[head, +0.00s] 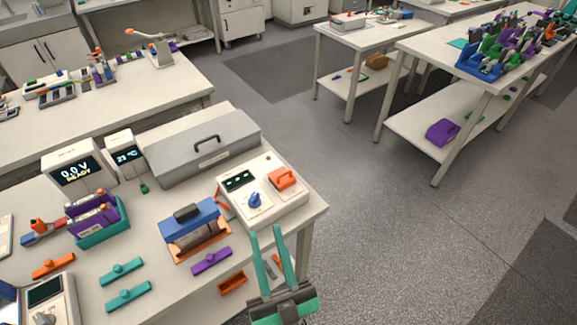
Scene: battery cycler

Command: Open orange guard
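An orange guard (283,178) with a raised grip sits on the top right of a white control box (263,213). It looks lowered onto the box, and what is under it is hidden. A blue knob (254,200) and a small dark display (239,181) are on the same box, to the left of the guard. My gripper (267,232) has two teal fingers, spread apart with nothing between them. It is at the front right edge of the bench, nearer to me than the box and apart from the guard.
A grey lidded case (195,150) stands behind the control box. A blue-topped holder (188,220) stands left of it. A purple piece (211,261) and an orange tray (232,283) lie in front. The floor (420,240) right of the bench is clear.

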